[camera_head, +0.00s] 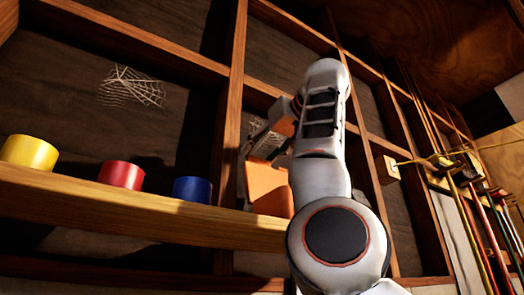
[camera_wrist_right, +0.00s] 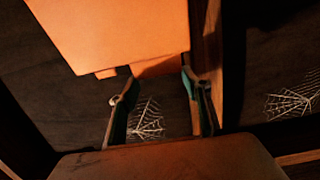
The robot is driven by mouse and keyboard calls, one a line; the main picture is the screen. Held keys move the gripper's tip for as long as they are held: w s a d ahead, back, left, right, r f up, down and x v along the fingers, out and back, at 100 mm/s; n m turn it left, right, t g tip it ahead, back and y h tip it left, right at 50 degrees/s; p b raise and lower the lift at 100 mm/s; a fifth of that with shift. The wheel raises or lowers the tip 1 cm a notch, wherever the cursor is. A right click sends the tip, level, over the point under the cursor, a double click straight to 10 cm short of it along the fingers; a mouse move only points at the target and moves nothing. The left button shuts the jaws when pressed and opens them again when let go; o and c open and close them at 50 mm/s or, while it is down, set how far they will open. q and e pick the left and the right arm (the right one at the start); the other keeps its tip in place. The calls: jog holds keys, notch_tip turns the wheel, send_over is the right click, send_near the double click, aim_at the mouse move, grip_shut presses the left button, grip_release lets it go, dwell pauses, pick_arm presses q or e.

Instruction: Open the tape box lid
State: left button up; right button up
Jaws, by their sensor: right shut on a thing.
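The orange tape box (camera_head: 268,187) stands on the wooden shelf, partly hidden behind my right arm. My right gripper (camera_head: 258,143) is at the top of the box. In the right wrist view a broad orange panel of the tape box (camera_wrist_right: 125,30) fills the upper left. The two fingertips of my right gripper (camera_wrist_right: 160,75) are at its lower edge, on either side of a darker orange strip, with the jaws shut on the lid. How far the lid is raised is hard to tell. My left gripper is not in view.
Yellow (camera_head: 29,152), red (camera_head: 121,175) and blue (camera_head: 192,190) tape rolls stand on the shelf (camera_head: 120,208) left of the box. Long-handled tools (camera_head: 480,220) hang at the far right.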

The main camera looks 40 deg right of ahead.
jog(key=shift+w, duration=0.1)
dwell(0.4)
jog(key=o, duration=1.4)
jog(key=shift+w+f, duration=0.1)
jog(key=shift+c, duration=0.2)
jog(key=shift+w+d+f, duration=0.1)
jog(key=shift+w, duration=0.15)
jog(key=shift+s, duration=0.25)
